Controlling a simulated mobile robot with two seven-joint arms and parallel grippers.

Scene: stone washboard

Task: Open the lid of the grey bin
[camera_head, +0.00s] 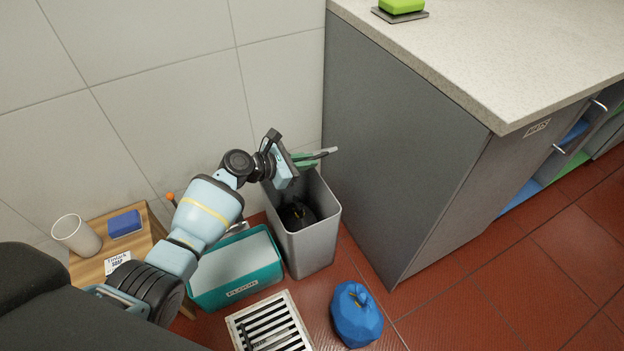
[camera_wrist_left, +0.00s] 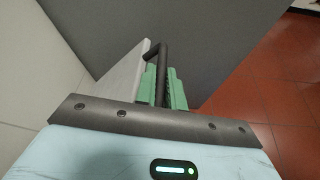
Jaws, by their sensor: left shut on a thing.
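The grey bin (camera_head: 312,240) stands on the floor against the wall, beside the dark grey counter side. Its top is open, and a black bag (camera_head: 297,214) shows inside. My left gripper (camera_head: 312,160) is above the back of the bin's rim. In the left wrist view its green fingers (camera_wrist_left: 165,88) are shut on a black bar handle (camera_wrist_left: 156,52). The pale grey lid (camera_wrist_left: 124,78) stands steeply tilted beside the fingers, raised off the opening. In the head view the arm and gripper hide most of the lid. My right gripper is not in view.
A teal box (camera_head: 236,268) stands left of the bin. A blue bag (camera_head: 356,314) lies on the floor in front, near a floor grate (camera_head: 268,322). A wooden stool (camera_head: 146,228) holds a cup and blue sponge. The counter (camera_head: 400,170) closes off the right.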

